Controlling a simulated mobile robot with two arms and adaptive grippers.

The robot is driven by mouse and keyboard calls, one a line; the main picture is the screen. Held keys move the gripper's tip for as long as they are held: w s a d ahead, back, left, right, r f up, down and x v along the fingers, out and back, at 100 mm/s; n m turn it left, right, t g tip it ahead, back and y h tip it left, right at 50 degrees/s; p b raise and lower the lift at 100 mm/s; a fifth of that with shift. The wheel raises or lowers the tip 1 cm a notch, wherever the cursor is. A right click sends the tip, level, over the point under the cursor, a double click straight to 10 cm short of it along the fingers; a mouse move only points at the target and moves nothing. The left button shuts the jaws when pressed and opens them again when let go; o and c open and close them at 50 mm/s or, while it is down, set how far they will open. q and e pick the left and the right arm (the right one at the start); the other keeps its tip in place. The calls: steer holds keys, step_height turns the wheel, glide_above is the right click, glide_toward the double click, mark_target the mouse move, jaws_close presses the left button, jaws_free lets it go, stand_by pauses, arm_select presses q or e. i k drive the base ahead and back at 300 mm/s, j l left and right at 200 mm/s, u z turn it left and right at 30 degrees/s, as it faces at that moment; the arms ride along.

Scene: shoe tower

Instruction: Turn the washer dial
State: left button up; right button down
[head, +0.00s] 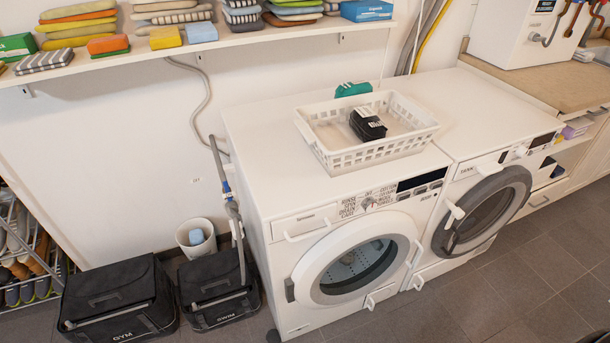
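The washer (262,190) is the white front-loading machine at the centre of the head view. Its small round dial (368,203) sits on the front panel, ringed by printed programme words; where it points is too small to tell. A dark display (417,181) is right of the dial. The round door (358,262) below appears closed. Neither my left nor my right gripper shows in the head view.
A white basket (376,152) with a dark item stands on the washer top. A second machine (486,205) stands to the right. Black bags (118,296) and a bin (197,240) are on the left floor. A shelf (200,45) runs above. Floor in front is clear.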

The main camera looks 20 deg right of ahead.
mark_target(369, 204)
steer(key=j+z, duration=0.3)
steer(key=z, duration=0.15)
steer(key=j+z, duration=0.45)
steer(key=l, duration=0.3)
steer(key=i+u, duration=0.05)
